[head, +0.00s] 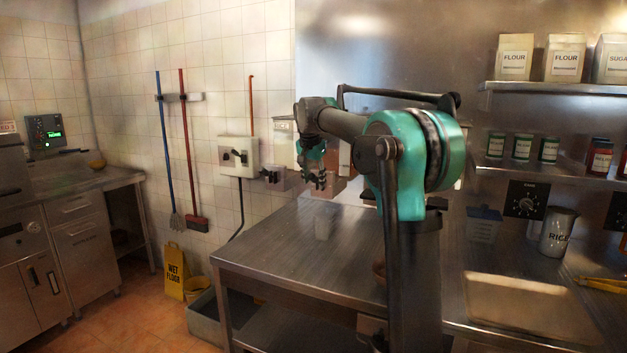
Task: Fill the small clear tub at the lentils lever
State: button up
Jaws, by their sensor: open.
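Behind my gripper and arm, dispensers hang at the wall; one pale dispenser (282,128) has a label too small to read surely. A brownish one (345,163) is mostly hidden by my arm. I cannot make out which lever is the lentils lever.
The table's left half is clear. A grey wall switch box (238,157) hangs to the left. A yellow wet floor sign (175,271) stands on the floor.

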jog(key=shift+c, duration=0.4)
grip_shut()
jog(key=shift+s+a+f+t+h, duration=0.25)
jog(key=shift+f+t+h, duration=0.3)
jog(key=shift+t, duration=0.35)
jog(key=shift+s+f+t+h, duration=0.1)
jog(key=shift+f+t+h, duration=0.35)
jog(key=shift+t, duration=0.35)
jog(key=shift+o, duration=0.4)
grip_release()
